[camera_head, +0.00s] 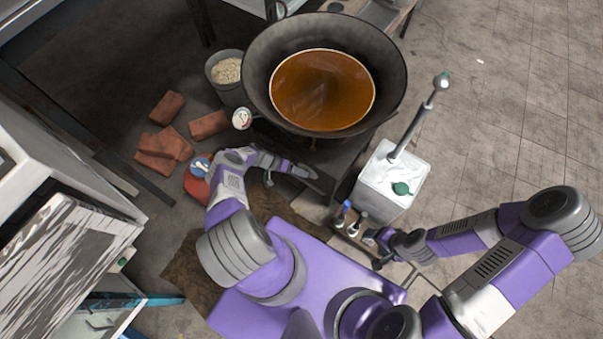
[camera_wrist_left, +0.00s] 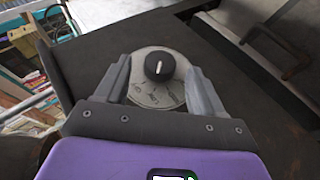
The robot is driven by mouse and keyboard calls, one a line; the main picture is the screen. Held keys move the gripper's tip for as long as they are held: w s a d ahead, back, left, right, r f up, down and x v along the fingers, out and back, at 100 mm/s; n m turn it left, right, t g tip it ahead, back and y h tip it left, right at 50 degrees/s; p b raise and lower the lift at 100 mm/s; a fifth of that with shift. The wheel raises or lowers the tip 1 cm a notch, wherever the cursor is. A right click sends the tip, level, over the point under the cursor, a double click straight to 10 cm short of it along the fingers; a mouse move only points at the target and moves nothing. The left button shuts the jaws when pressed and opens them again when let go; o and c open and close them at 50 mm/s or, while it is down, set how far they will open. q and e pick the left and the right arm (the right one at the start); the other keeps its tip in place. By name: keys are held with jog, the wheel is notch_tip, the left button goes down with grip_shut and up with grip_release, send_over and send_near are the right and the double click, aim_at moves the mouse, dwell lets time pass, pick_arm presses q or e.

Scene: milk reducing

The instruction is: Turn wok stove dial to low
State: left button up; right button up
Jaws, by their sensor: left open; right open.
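The stove dial (camera_wrist_left: 159,66) is a round black knob with a white pointer line, set on a pale round plate with markings on a dark panel. In the left wrist view the pointer stands nearly upright. My left gripper (camera_wrist_left: 160,80) is open, its two fingers on either side of the dial plate; I cannot tell whether they touch the knob. In the head view my left gripper (camera_head: 312,178) is at the stove's front below the wok (camera_head: 260,70), and the dial is hidden there. My right gripper (camera_head: 372,250) is open and empty near the small bottles.
The wok holds brown liquid (camera_head: 322,90). A white box with a metal lever (camera_head: 385,180) stands right of the stove, with small bottles (camera_head: 343,212) before it. Red bricks (camera_head: 165,145), a bucket (camera_head: 226,72) and a red canister (camera_head: 197,182) are at left. Floor at right is clear.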

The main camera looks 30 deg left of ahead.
pick_arm(q)
jog(key=v, duration=0.5)
jog(key=shift+p, duration=0.4)
